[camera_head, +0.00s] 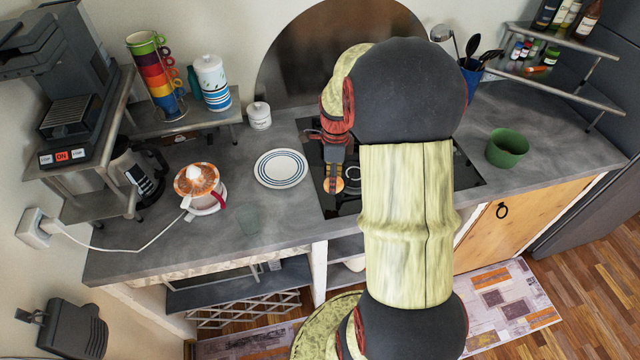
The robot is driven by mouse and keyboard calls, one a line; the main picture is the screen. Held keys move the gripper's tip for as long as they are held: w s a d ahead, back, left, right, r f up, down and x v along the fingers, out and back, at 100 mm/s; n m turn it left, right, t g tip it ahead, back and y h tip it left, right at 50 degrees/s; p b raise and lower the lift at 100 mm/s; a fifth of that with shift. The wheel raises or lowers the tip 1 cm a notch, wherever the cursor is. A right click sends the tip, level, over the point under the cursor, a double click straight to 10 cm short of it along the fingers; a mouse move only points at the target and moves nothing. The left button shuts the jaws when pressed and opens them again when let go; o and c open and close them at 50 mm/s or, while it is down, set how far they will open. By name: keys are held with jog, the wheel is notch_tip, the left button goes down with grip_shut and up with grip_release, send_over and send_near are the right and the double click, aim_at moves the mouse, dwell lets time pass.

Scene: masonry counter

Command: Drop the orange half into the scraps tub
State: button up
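The orange half (339,186) is a small round orange shape at the tips of my gripper (334,182), above the dark cooktop. My gripper points down and appears shut on it; the fingers are small in this view. The gap beneath the orange half is hard to judge. A green tub (507,147), the likely scraps tub, stands on the counter right of the cooktop. It is upright and well to the right of my gripper, on the other side of my arm. Its floor is hard to make out.
A utensil holder (471,77) stands behind my arm. The counter around the green tub is clear.

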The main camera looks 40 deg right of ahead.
jog(key=s+d+r, duration=0.3)
jog(key=s, duration=0.5)
jog(key=shift+d+r+p, duration=0.25)
jog(key=shift+r+p, duration=0.1)
jog(key=shift+p, duration=0.05)
jog(key=shift+w, duration=0.1)
